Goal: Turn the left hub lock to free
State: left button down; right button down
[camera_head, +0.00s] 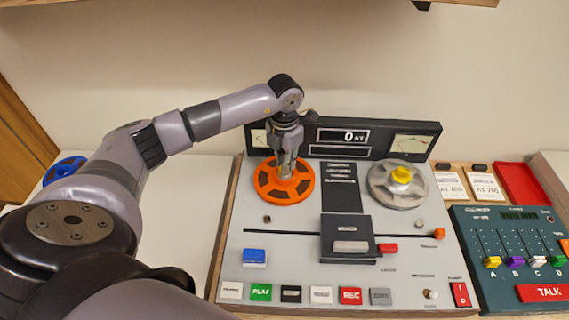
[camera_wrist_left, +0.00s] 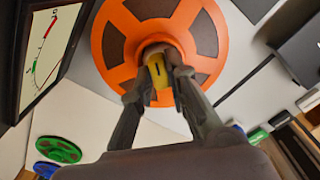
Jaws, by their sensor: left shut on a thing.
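The tape machine (camera_head: 290,235) stands in the middle of the head view, with an orange reel (camera_head: 268,192) on its left hub. My left gripper (camera_head: 287,172) points down over the middle of that reel. In the left wrist view its two fingers (camera_wrist_left: 166,75) are shut on the yellow left hub lock (camera_wrist_left: 160,72), which has a dark line on it. The orange reel (camera_wrist_left: 205,40) lies around the lock. The right hub has a grey reel (camera_head: 385,192) with a yellow hub lock (camera_head: 401,175). The left lock is hidden by the gripper in the head view. My right gripper is not in view.
A black meter panel (camera_head: 375,139) rises behind the reels. A dark head cover (camera_head: 349,228) and coloured buttons (camera_head: 261,292) are in front. A green mixer (camera_head: 500,235) is at right. A blue reel (camera_head: 64,170) lies at left, beyond my left arm.

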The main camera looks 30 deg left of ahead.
pick_arm(q)
jog(key=n, duration=0.5)
jog(key=shift+b, duration=0.35)
jog(key=shift+n, duration=0.7)
jog(key=c, duration=1.6)
grip_release()
jog(key=shift+o, duration=0.2)
notch_tip(320, 180, up, 12)
